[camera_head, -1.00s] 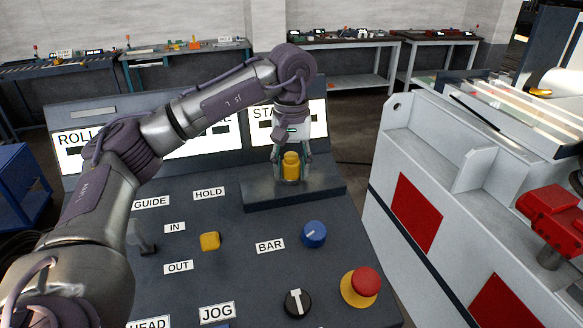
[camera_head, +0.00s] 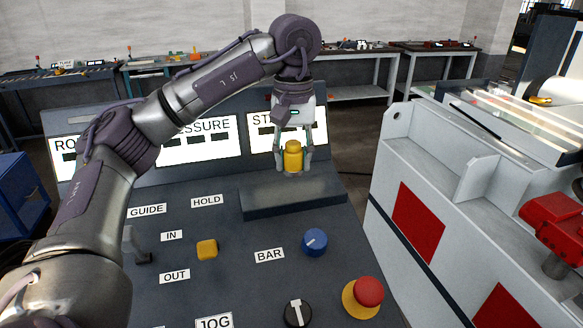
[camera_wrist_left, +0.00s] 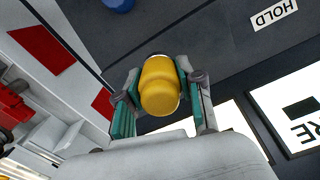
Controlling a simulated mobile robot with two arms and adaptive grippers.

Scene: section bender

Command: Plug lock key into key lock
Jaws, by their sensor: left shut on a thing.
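The lock key, a yellow rounded piece (camera_head: 293,157), is held upright between the fingers of my left gripper (camera_head: 293,165). In the head view it hangs above the dark raised ledge (camera_head: 290,196) on the control panel, with a gap below it. In the left wrist view the yellow key (camera_wrist_left: 159,86) fills the space between the green-padded fingers (camera_wrist_left: 160,100). The key's lower end is not clear to see. I cannot make out the key lock itself in these frames. My right gripper is not in view.
The panel carries a yellow button (camera_head: 207,249), a blue knob (camera_head: 314,242), a black switch (camera_head: 297,313) and a red emergency button (camera_head: 368,291). Lit displays (camera_head: 200,140) stand behind. A white machine (camera_head: 440,190) with red patches is at the right.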

